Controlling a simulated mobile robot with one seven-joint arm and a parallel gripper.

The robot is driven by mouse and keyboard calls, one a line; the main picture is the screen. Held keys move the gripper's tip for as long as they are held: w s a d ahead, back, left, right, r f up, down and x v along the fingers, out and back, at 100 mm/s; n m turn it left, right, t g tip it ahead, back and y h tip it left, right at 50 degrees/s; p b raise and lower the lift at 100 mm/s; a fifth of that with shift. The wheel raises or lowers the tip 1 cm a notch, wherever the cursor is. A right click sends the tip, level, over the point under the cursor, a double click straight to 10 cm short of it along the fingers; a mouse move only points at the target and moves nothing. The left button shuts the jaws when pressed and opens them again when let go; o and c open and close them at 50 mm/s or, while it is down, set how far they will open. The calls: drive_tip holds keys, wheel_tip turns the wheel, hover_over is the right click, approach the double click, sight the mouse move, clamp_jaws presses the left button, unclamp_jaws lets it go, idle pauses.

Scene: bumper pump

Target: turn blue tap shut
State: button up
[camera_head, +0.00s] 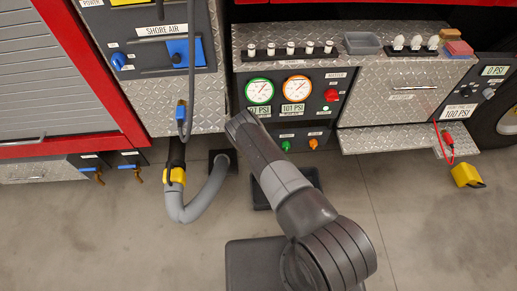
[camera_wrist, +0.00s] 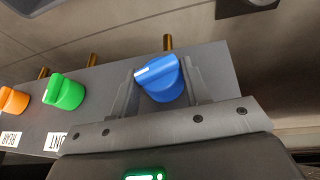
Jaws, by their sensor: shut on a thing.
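The blue tap (camera_wrist: 160,80) is a round blue knob with a pale mark on its rim, on the left side of its face in the wrist view. My gripper (camera_wrist: 160,86) has one finger on each side of the knob and is shut on it. A green tap (camera_wrist: 64,92) and an orange tap (camera_wrist: 13,101) sit to its left on the same grey plate. In the head view the green tap (camera_head: 286,145) and orange tap (camera_head: 313,144) are low on the gauge panel. My arm hides the blue tap and my gripper there.
The gauge panel (camera_head: 331,74) carries two round gauges and a red knob (camera_head: 331,95). A grey hose (camera_head: 203,195) with a yellow coupling (camera_head: 175,176) curves left of my arm. A diamond-plate shelf (camera_head: 408,138) juts out at right. The floor in front is mostly clear.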

drive_tip(key=shift+s+a+f, duration=0.1)
drive_tip(key=shift+s+a, duration=0.05)
drive_tip(key=shift+a, duration=0.1)
drive_tip(key=o, duration=0.9)
drive_tip(key=shift+d, duration=0.1)
drive_tip(key=v, duration=1)
drive_tip(key=shift+r, duration=0.45)
